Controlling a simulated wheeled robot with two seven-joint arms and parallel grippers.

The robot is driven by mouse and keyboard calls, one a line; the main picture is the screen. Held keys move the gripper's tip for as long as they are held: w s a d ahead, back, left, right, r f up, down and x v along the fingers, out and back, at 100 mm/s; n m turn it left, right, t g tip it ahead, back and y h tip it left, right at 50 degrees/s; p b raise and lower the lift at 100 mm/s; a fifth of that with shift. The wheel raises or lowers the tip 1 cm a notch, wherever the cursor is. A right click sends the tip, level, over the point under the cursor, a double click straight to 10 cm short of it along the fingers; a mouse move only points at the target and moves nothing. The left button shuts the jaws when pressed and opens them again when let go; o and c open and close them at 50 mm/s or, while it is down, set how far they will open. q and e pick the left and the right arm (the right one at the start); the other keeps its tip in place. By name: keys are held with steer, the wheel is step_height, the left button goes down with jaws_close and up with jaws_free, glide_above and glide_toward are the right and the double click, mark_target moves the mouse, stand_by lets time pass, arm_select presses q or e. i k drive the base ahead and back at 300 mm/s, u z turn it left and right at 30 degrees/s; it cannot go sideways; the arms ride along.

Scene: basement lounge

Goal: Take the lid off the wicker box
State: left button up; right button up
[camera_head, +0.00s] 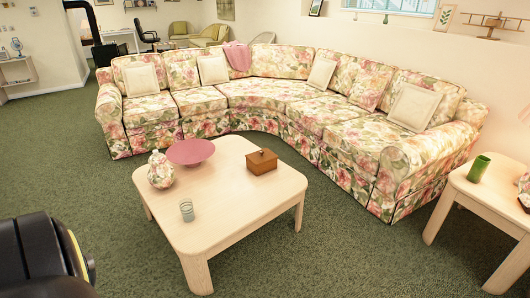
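The wicker box (262,164) is a small brown box on the coffee table (233,203), near its far right side. Its lid (262,155) has a small dark knob on top and sits on the box. A dark arm part of mine shows at the lower left, far from the box. Neither of my grippers can be seen in the head view.
On the coffee table also stand a pink bowl (191,151), a floral vase (160,171) and a glass (187,210). A floral corner sofa (283,90) curves behind it. A side table (490,197) with a green cup (478,168) is at right. Open carpet lies in front.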

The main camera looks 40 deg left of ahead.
mark_target(263, 156)
steer(key=u, duration=0.4)
steer(key=i, duration=2.1)
steer(key=u, duration=1.8)
steer(key=i, duration=1.05)
steer(key=u, duration=1.1)
